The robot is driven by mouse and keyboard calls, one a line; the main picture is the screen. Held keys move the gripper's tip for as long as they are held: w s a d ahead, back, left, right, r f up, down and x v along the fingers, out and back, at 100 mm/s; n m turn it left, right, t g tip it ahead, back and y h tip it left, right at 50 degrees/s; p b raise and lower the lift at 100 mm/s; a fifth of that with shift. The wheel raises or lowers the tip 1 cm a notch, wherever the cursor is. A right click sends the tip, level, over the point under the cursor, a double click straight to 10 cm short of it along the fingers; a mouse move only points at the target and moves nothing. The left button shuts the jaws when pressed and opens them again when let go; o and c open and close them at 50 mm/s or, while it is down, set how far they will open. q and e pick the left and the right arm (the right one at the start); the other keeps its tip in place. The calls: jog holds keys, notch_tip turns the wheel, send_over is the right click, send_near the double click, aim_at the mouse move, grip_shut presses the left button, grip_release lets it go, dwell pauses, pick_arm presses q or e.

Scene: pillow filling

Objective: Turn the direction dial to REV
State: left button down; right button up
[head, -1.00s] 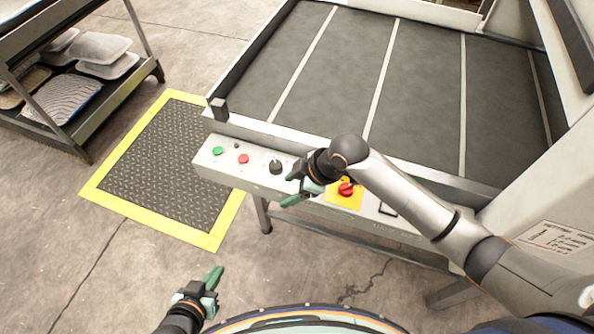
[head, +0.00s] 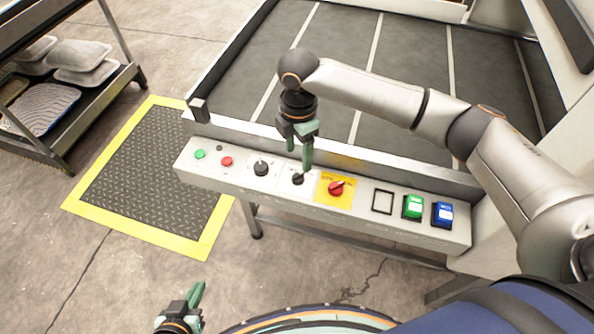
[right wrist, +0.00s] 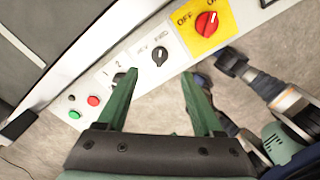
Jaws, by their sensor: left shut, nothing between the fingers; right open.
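The direction dial (head: 298,179) is a black knob on a white plate in the control panel, left of the yellow plate. The right wrist view shows the dial (right wrist: 160,57) with small lettering above it; its setting is too small to read surely. My right gripper (head: 299,158) points down over the panel, its fingers near the dial. In the right wrist view the right gripper (right wrist: 158,75) is open and empty, and the dial shows between and just beyond its fingertips. My left gripper (head: 199,290) is shut and empty, low in the head view, away from the panel.
Left of the dial are another black knob (head: 261,168), a red button (head: 227,161) and a green button (head: 200,154). Right of it are a red switch (head: 336,188), a green rocker (head: 413,207) and a blue rocker (head: 442,214). The conveyor bed (head: 390,90) lies behind.

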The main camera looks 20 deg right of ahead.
aim_at(298, 175)
notch_tip(298, 175, down, 8)
jog(key=shift+r+b, duration=0.25)
jog(key=shift+b, duration=0.2)
jog(key=shift+c, duration=0.3)
grip_shut()
